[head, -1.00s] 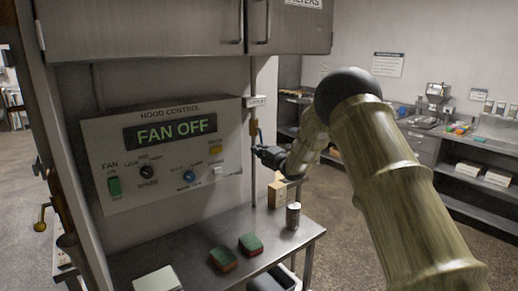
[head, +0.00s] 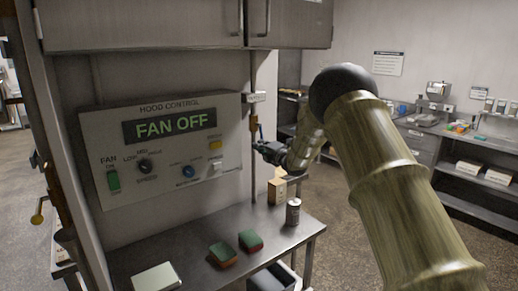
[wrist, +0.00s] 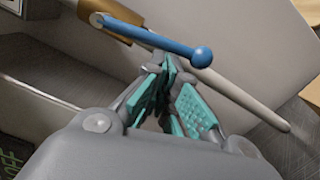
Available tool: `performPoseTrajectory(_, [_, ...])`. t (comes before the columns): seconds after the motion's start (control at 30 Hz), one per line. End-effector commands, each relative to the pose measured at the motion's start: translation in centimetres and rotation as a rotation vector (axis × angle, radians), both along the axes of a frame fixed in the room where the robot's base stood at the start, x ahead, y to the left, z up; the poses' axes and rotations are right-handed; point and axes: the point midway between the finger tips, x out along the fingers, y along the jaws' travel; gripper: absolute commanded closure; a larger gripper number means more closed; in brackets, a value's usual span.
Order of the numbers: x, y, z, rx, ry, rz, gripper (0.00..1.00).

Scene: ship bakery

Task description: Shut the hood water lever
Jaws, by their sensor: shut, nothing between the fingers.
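The hood water lever (wrist: 160,40) is a blue rod with a ball end in the wrist view. It starts at a brass valve (wrist: 120,14) on a thin upright pipe (wrist: 245,98) and lies at a slant to that pipe. In the head view the brass valve (head: 254,124) sits on the pipe just right of the hood control panel (head: 160,180). My gripper (wrist: 173,65) is shut and empty, its teal-padded fingers close to the lever's ball end. I cannot tell whether they touch. In the head view my gripper (head: 257,145) is just below the valve, and the lever is too small to make out clearly.
Below is a steel table (head: 190,235) with two green-topped sponges (head: 250,240), a can (head: 293,211), a wooden block (head: 277,190) and a pale box (head: 157,278). Steel cabinets (head: 150,25) hang above. Shelves (head: 460,175) stand far right, with open floor between.

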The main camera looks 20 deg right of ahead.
Motion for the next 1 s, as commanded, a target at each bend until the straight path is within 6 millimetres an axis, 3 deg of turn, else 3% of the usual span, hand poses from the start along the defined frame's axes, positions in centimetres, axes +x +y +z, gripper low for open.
performPoseTrajectory(0.43, [0.3, -0.7, -0.5, -0.09, -0.035, 0.001, 1.0])
performPoseTrajectory(1.0, [1.1, -2.9, -0.7, -0.379, -0.139, 0.001, 1.0])
